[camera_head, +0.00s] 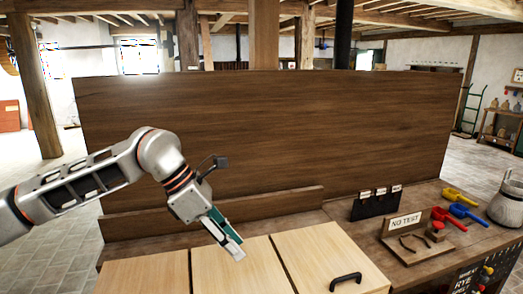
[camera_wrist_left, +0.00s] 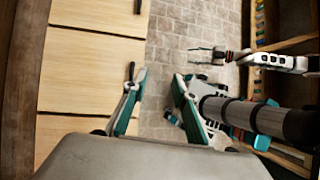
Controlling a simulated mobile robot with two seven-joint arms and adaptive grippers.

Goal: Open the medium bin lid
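Three pale wooden bin lids lie shut and flat in a row: the left lid (camera_head: 145,275), the middle lid (camera_head: 215,273) and the right lid (camera_head: 318,257). The right lid has a black handle (camera_head: 345,281). No label shows which lid is the medium one. My left gripper (camera_head: 232,246) is over the middle lid in the head view, empty. In the left wrist view its fingers (camera_wrist_left: 157,80) are apart, and the left finger overlaps the dark handle (camera_wrist_left: 131,70) of the middle lid (camera_wrist_left: 85,72); contact cannot be told. My right gripper (camera_wrist_left: 207,54) is small in the wrist view.
A tall brown board (camera_head: 260,125) stands behind the bins, with a low ledge before it. At right are a "NO TEST" sign (camera_head: 405,222), red and yellow scoops (camera_head: 460,195), a blue scoop and a grey jug (camera_head: 508,200). Stone floor (camera_wrist_left: 195,25) is before the bins.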

